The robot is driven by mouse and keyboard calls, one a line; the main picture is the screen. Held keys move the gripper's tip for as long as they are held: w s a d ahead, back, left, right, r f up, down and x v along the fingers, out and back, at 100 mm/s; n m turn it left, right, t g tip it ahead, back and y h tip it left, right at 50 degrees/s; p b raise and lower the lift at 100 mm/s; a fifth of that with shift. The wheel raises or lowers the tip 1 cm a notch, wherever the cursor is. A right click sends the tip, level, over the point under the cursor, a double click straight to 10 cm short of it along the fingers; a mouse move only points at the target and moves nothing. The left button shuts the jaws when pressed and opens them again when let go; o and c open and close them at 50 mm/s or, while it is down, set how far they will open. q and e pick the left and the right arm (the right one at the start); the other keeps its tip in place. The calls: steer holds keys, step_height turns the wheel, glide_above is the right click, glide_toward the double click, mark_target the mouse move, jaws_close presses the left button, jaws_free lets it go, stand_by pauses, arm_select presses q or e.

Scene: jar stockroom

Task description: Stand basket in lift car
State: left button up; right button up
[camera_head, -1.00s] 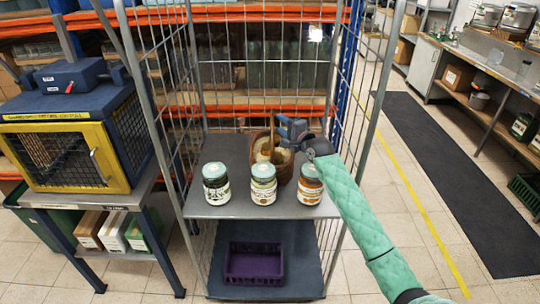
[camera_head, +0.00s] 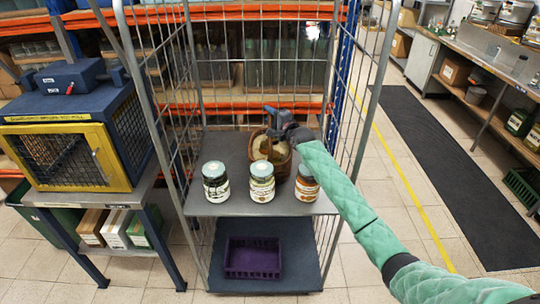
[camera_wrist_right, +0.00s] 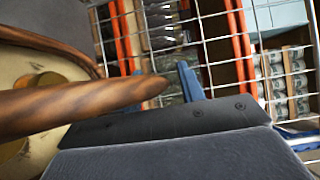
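A brown wicker basket (camera_head: 280,163) with a pale lining stands on the grey upper shelf of a wire roll cage, behind the jars. My right gripper (camera_head: 272,124) is at the top of the basket, by its handle. In the right wrist view the brown handle (camera_wrist_right: 80,107) crosses close in front of the gripper, beside a blue finger (camera_wrist_right: 192,82). I cannot tell whether the fingers are closed on it. A blue box with a yellow mesh door (camera_head: 65,157), seemingly the lift car, stands at the left with its door shut. My left gripper is not in view.
Three lidded jars, left (camera_head: 215,189), middle (camera_head: 262,190) and right (camera_head: 306,188), stand along the shelf front. Wire side walls flank the shelf (camera_head: 232,208). A purple crate (camera_head: 252,260) sits on the lower deck. Clear floor lies to the right, around a dark mat (camera_head: 440,170).

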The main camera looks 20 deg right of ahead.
jaws_close()
stand_by(1.4)
steer(key=shift+r, duration=0.1)
